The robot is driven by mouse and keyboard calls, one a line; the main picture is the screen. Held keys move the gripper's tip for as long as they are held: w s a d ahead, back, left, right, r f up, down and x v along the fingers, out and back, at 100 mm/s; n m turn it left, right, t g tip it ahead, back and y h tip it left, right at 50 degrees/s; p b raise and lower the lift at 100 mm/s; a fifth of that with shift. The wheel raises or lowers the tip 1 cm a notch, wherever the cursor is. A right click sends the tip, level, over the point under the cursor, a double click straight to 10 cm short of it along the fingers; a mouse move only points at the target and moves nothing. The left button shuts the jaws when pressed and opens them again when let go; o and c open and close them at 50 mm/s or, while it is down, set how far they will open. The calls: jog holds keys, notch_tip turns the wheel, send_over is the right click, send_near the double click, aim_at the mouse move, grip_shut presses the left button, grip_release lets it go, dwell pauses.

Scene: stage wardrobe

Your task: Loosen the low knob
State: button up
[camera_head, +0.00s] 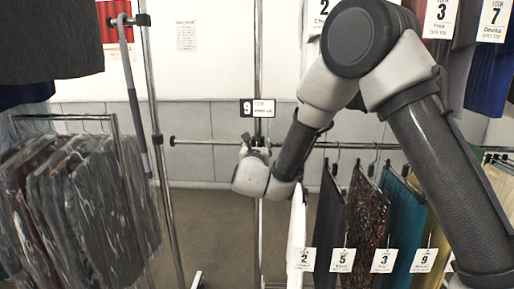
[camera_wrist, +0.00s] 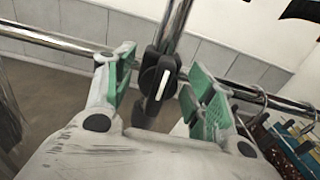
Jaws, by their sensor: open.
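A black knob (camera_wrist: 160,78) with a white stripe shows in the wrist view, mounted on a chrome upright pole (camera_wrist: 172,28) where a horizontal rail (camera_wrist: 45,40) meets it. My gripper (camera_wrist: 157,72) is open, with one green-padded finger left of the knob and the other right of it. Gaps show between both pads and the knob; I see no contact. In the head view my gripper (camera_head: 257,148) is at the upright pole (camera_head: 257,60), level with the horizontal rail (camera_head: 205,141). The knob cannot be made out there.
Tagged garments (camera_head: 367,215) hang from the rail at right, close to my arm. A white garment (camera_head: 297,235) hangs just below my wrist. Bagged garments (camera_head: 85,200) hang at left. Open floor (camera_head: 215,225) lies between.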

jog(key=c, duration=1)
jog(key=shift+n, duration=0.3)
jog(key=n, duration=0.3)
jog(key=shift+a+n, duration=0.1)
jog(key=shift+n, duration=0.2)
jog(key=n, duration=0.4)
jog(key=shift+a+f+n, duration=0.1)
jog(key=shift+n, duration=0.2)
jog(key=n, duration=0.4)
jog(key=shift+a+f+n, duration=0.1)
jog(key=shift+n, duration=0.2)
jog(key=shift+f+n, duration=0.15)
jog(key=shift+n, duration=2.05)
